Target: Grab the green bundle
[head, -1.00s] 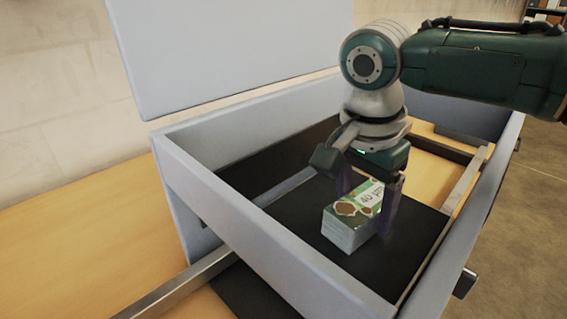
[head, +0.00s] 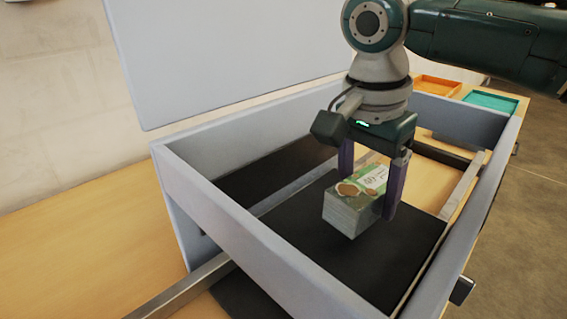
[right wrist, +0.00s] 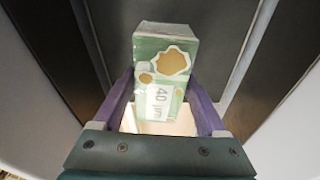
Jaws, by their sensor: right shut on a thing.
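The green bundle (head: 352,205) is a small block with a green printed top, brown patches and a white label reading "40 µm". My right gripper (head: 371,198) is shut on it, one purple finger on each side. The bundle appears lifted a little above the black surface inside the grey frame. In the right wrist view the bundle (right wrist: 164,75) sits between the two fingers of the right gripper (right wrist: 165,100). My left gripper is not in view.
The grey frame's walls (head: 250,235) surround the black bed (head: 300,230). A large grey panel (head: 230,60) rises behind at the left. An orange tray (head: 437,86) and a teal tray (head: 491,101) lie beyond the far wall.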

